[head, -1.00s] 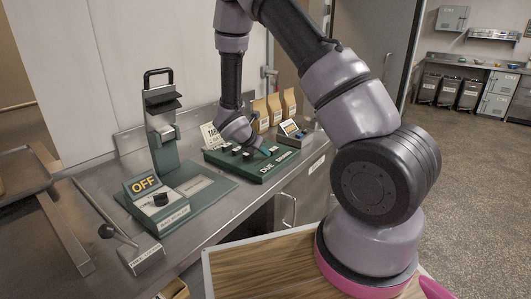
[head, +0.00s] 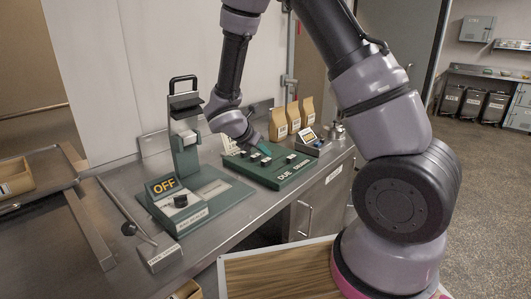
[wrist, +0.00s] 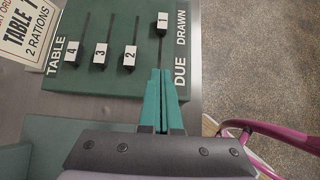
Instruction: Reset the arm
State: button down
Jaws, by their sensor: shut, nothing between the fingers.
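My arm reaches over the metal counter in the head view. My gripper (head: 266,150) is over the green slider board (head: 252,174), its teal fingers together and empty. In the wrist view the closed fingers (wrist: 163,72) point at the board (wrist: 125,84) near the slot of slider 1 (wrist: 163,22). Slider 1 sits further up the picture than slider 2 (wrist: 130,58), slider 3 (wrist: 100,56) and slider 4 (wrist: 72,54). Whether the fingertips touch the board cannot be told.
A green device with an OFF sign (head: 164,185) and a lever on a small base (head: 160,256) stand left of the board. Paper bags (head: 293,117) and a small display box (head: 308,140) stand behind and right of it. A TABLE 1 card (wrist: 29,27) is beside the board.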

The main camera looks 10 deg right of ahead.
jog(key=s+d+r+m+g+y, duration=0.1)
jog(key=s+d+r+m+y, duration=0.1)
jog(key=s+d+r+m, duration=0.4)
jog(key=s+d+r+m+g+y, duration=0.1)
jog(key=s+d+r+m, duration=0.2)
jog(key=r+m, duration=0.65)
jog(key=s+a+r+m+t+y, duration=0.2)
jog(key=s+r+m+t+y, duration=0.2)
jog(key=s+r+m, duration=0.9)
jog(key=shift+s+r+m+y, duration=0.35)
jog(key=shift+r+m+y, duration=0.1)
jog(key=shift+y, duration=0.65)
